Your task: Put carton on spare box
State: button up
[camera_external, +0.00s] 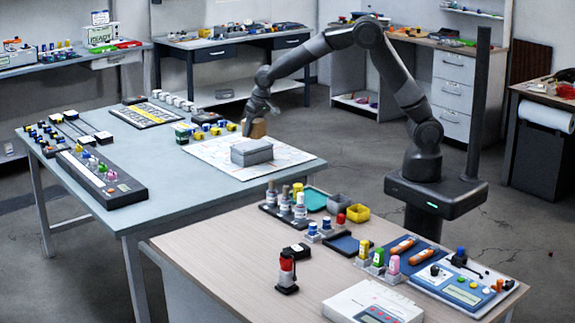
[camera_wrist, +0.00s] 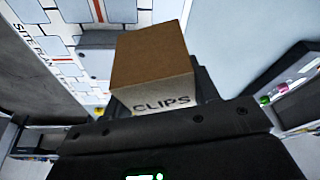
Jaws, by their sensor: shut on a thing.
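The carton is a small brown box, marked CLIPS in the wrist view (camera_wrist: 152,72). It also shows in the external view (camera_external: 259,129) under my gripper (camera_external: 256,117). My gripper is shut on the carton; its fingers are mostly hidden by the carton in the wrist view. The spare box appears to be the grey lidded box (camera_external: 251,152) on the printed plan sheet (camera_external: 212,152). The carton is just behind this box in the external view and apart from it. I cannot tell how high the carton is above the sheet.
Small blue and yellow parts (camera_external: 206,127) stand at the sheet's back left edge. A dark panel with coloured knobs (camera_external: 103,178) lies at the left of the blue-grey table (camera_external: 180,200). The table's front part is clear. A wooden bench (camera_external: 225,250) with many items stands nearer.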

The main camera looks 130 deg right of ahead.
jog(key=s+d+r+m+g, duration=0.1)
jog(key=s+d+r+m, duration=0.1)
jog(key=s+d, duration=0.55)
jog(key=s+d+r+m, duration=0.15)
jog(key=s+d, duration=0.25)
jog(key=s, duration=0.7)
send_near(249, 143)
jog(key=shift+w+d+f, duration=0.15)
jog(key=shift+d+f, duration=0.45)
jog(key=shift+f, duration=2.1)
jog(key=shift+f, duration=0.15)
jog(key=o, duration=1)
